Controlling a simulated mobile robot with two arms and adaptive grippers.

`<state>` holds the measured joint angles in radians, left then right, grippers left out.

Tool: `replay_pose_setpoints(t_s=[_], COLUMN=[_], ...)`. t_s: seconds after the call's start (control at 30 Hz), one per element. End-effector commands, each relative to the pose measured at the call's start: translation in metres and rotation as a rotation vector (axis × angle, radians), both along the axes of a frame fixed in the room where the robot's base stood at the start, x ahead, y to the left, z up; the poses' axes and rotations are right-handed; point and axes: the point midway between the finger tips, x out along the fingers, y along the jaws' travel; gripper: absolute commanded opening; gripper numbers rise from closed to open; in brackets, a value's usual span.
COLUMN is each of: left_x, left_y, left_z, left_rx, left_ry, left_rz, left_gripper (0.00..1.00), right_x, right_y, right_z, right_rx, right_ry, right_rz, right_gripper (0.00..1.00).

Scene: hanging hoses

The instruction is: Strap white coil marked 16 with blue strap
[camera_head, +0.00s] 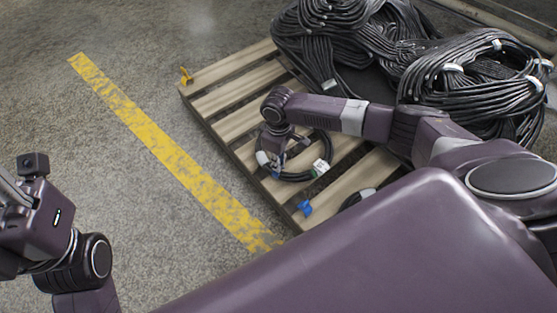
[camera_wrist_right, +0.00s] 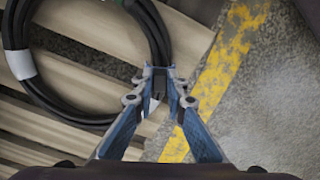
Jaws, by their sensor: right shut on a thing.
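A black hose coil (camera_head: 288,177) with white bands and a white-green tag (camera_head: 320,167) lies on the pallet; any number is unreadable. In the right wrist view the coil (camera_wrist_right: 100,118) shows a white band (camera_wrist_right: 20,64). My right gripper (camera_head: 277,160) is at the coil's left side; in its wrist view its fingers (camera_wrist_right: 160,82) are shut on the coil's edge. A blue strap (camera_head: 305,208) lies on the pallet's near edge, apart from the gripper. My left gripper (camera_head: 10,190) is at the left picture edge, partly cut off, its fingers unclear.
The wooden pallet (camera_head: 225,104) has an orange strap (camera_head: 186,76) at its far left corner. Large black hose bundles (camera_head: 340,40) (camera_head: 470,85) lie behind. Another coil (camera_head: 352,200) is partly hidden by my arm. A yellow line (camera_head: 160,142) crosses the free floor at left.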

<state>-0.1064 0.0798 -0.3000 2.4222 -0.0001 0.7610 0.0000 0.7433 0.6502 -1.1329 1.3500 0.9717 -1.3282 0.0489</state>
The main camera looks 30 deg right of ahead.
Motion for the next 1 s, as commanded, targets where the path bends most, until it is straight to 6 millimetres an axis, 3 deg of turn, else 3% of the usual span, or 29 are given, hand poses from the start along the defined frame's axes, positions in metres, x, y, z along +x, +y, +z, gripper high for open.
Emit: replay_pose_setpoints(t_s=[1.0], left_x=[-0.0013], left_y=[0.0], left_z=[0.003], left_rx=[-0.002], left_ry=[-0.017], left_rz=[0.001], left_gripper=[0.42], right_x=[0.0004], right_y=[0.0003], right_z=[-0.0102], right_rx=[0.001], right_ry=[-0.001], right_rz=[-0.001], right_gripper=[0.0])
